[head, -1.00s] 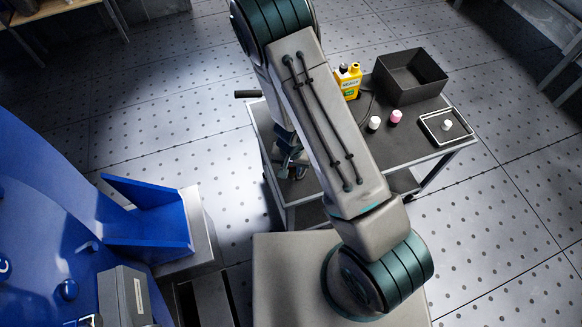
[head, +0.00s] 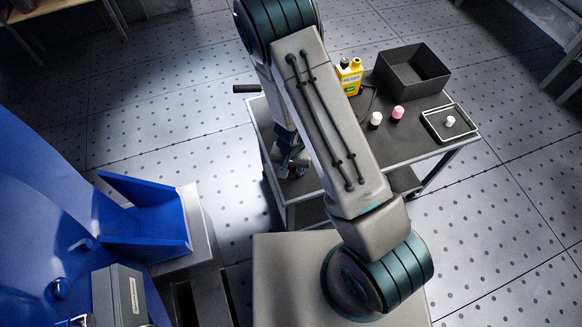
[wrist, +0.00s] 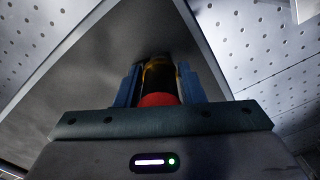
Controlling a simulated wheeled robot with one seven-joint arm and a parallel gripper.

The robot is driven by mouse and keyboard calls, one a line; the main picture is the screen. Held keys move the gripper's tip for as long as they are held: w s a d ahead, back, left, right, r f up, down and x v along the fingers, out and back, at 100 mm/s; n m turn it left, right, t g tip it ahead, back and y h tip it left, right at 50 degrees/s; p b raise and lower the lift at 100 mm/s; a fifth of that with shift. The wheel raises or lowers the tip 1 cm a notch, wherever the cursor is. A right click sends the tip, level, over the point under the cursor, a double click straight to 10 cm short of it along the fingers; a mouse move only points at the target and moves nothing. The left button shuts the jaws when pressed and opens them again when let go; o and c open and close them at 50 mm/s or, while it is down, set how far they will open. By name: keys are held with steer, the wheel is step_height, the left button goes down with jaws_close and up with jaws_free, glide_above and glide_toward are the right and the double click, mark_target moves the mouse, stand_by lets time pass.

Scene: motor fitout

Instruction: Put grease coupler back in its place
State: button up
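My gripper (wrist: 161,88) has two blue fingers on either side of a piece with a red base, a black body and a yellow-orange rim (wrist: 158,72). The fingers appear closed against it. It may be the grease coupler, but its far end is hidden. In the head view my gripper (head: 292,165) hangs low at the left side of a grey cart (head: 414,149), and my arm covers much of that area. In the wrist view a grey surface edge lies beyond the fingers.
On the cart stand a yellow bottle (head: 349,76), a black bin (head: 411,72), a white-capped bottle (head: 375,120), a pink-capped bottle (head: 397,113) and a small tray (head: 432,128) with a white piece (head: 450,121). Blue machinery (head: 145,212) stands at left.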

steer(key=shift+o, duration=1.2)
step_height(320, 180, up, 14)
steer(key=p, duration=0.4)
steer(key=shift+s, duration=0.1)
